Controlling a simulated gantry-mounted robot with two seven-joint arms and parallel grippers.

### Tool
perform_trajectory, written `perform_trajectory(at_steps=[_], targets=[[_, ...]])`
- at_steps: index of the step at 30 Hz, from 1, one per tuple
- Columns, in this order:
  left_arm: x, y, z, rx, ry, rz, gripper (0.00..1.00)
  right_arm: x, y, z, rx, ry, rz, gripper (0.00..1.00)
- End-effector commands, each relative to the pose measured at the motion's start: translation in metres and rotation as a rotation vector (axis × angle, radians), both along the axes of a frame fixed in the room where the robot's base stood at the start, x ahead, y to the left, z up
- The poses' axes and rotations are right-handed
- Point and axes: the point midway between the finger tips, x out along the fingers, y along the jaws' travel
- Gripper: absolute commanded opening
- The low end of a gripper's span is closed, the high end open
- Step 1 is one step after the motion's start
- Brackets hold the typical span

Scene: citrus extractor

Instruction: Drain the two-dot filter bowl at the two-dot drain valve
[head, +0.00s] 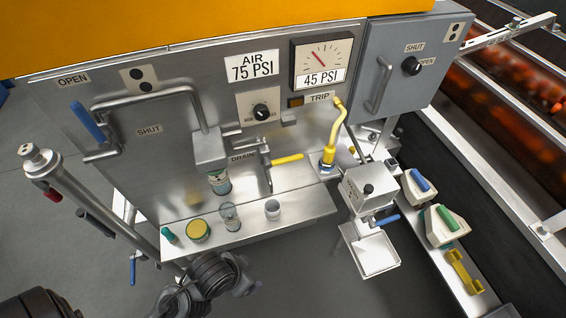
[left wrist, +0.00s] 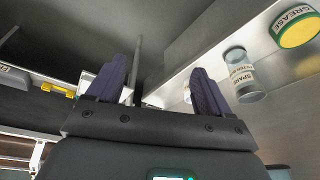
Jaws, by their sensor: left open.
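The two-dot plate (head: 139,80) is on the steel panel at upper left, near a blue-handled lever (head: 88,120) between OPEN and SHUT labels. Below the pipe, the filter bowl (head: 219,182) hangs under a grey filter head (head: 209,150), above the shelf. A DRAIN label (head: 242,157) is just right of it, with a yellow-handled lever (head: 287,159) beside it. My left gripper (left wrist: 160,82) is open and empty in the left wrist view, fingers apart. In the head view its dark wrist shows below the shelf's front edge; its fingertips cannot be made out. My right gripper is not in view.
A yellow-nozzled fixture (head: 328,155) stands right. A slanted post (head: 85,200) stands left.

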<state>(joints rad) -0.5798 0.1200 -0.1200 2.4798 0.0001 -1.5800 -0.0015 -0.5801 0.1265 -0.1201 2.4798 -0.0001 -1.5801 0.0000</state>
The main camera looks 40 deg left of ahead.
Motion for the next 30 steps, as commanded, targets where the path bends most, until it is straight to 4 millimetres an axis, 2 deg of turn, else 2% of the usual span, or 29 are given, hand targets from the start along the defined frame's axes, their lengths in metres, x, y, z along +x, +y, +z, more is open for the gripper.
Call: perform_trajectory(at_steps=[1, 4, 6, 9, 14, 18, 23, 26, 30], targets=[[0.000, 0.000, 0.000, 0.003, 0.000, -0.009, 0.72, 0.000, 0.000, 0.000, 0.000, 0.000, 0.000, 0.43], [0.003, 0.000, 0.001, 0.017, -0.016, -0.057, 0.56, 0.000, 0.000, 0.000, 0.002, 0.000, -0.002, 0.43], [0.012, -0.002, 0.005, 0.032, -0.071, -0.123, 0.46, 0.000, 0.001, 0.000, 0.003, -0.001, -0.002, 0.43], [0.037, 0.001, 0.009, 0.073, -0.205, -0.215, 0.45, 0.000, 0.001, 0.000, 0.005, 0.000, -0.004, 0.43], [0.078, 0.014, -0.009, 0.225, -0.421, -0.335, 0.45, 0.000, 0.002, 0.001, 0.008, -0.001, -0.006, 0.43], [0.112, 0.034, -0.019, 0.486, -0.580, -0.400, 0.45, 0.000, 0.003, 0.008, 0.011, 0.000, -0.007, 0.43], [0.137, 0.058, -0.017, 0.899, -0.660, -0.446, 0.45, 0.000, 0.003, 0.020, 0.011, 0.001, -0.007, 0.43], [0.146, 0.064, -0.004, 1.174, -0.658, -0.466, 0.45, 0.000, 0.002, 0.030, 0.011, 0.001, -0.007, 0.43], [0.160, 0.058, 0.025, 1.500, -0.633, -0.472, 0.45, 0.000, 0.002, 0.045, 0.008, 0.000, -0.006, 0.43]])
